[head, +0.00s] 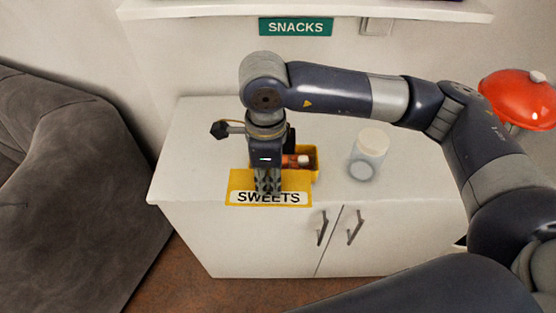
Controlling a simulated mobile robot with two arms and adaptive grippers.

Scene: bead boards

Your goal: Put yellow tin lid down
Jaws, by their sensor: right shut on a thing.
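The yellow tin lid (241,182) shows as a flat yellow piece at the front edge of the white cabinet top. My right gripper (268,188) points straight down and is shut on it, hiding its middle. Whether the lid touches the cabinet top is hard to tell. A white SWEETS label (297,198) lies along the front of the yellow piece. An open yellow tin (314,164) stands just behind and to the right, partly hidden by the gripper, with reddish and white things inside. My left gripper is out of view.
A clear jar with a pale lid (373,139) stands on the cabinet top (190,140) to the right. The top's left part is free. A SNACKS sign (296,27) hangs under a shelf. A grey sofa (70,180) is at left, a red dome (520,98) at right.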

